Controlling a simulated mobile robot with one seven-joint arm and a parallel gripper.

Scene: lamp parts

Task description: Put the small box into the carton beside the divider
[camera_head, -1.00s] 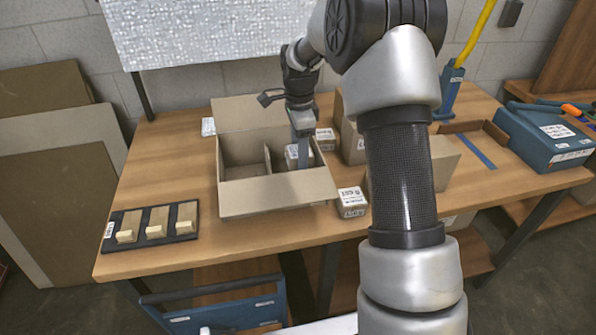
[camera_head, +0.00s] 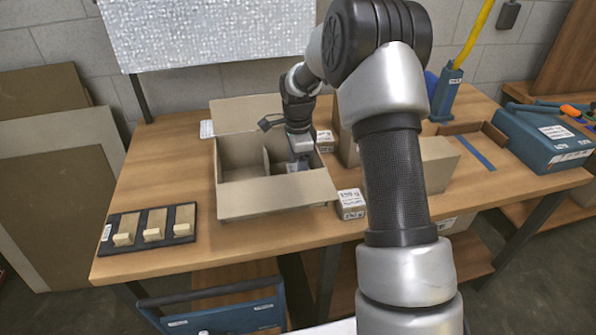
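The open cardboard carton (camera_head: 277,197) stands on the table. A divider (camera_head: 267,161) inside it makes a left and a right compartment. My gripper (camera_head: 301,160) points down into the right compartment, with its fingers below the carton's rim. The small white-topped box (camera_head: 296,166) is between the fingers, low in that compartment and to the right of the divider. The gripper appears shut on it. The carton's front wall hides the bottom of the small box, so I cannot tell whether it touches the floor. The left compartment looks empty.
One labelled box (camera_head: 351,204) stands just right of the carton's front corner, another (camera_head: 325,140) behind its right side. A dark tray with wooden blocks (camera_head: 154,225) lies at the front left. A larger carton (camera_head: 437,165) stands right, partly behind my arm.

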